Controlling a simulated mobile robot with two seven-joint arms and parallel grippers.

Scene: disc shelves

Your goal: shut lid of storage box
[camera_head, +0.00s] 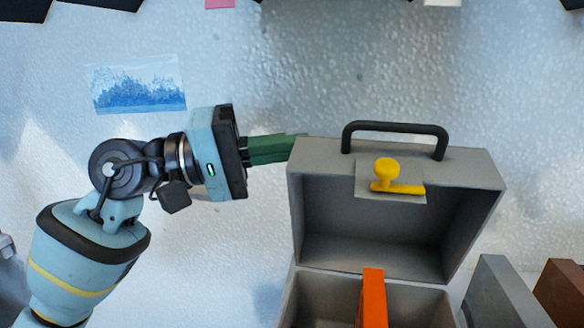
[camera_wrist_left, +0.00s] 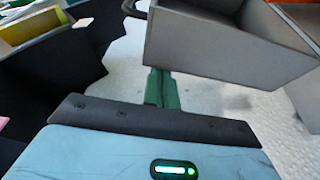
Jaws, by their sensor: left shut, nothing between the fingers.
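The storage box's grey lid (camera_head: 310,200) stands open and upright in the head view, with a black handle on top and a yellow latch (camera_head: 388,178) on its front edge. The box's base (camera_head: 310,300) is below it, cut off by the bottom of the picture. An orange item (camera_head: 373,298) sticks up out of the base. My left gripper (camera_head: 300,147) is shut and empty, its green fingers at the lid's upper left edge, the tips partly behind it. In the left wrist view the fingers (camera_wrist_left: 161,78) show beside the lid (camera_wrist_left: 225,45); contact is unclear. My right gripper is not in view.
A grey block-like object (camera_head: 505,295) and a brown one (camera_head: 562,290) stand right of the box. A blue picture (camera_head: 137,84) lies flat on the pale surface behind my left arm. The pale surface around the lid's left and back is clear.

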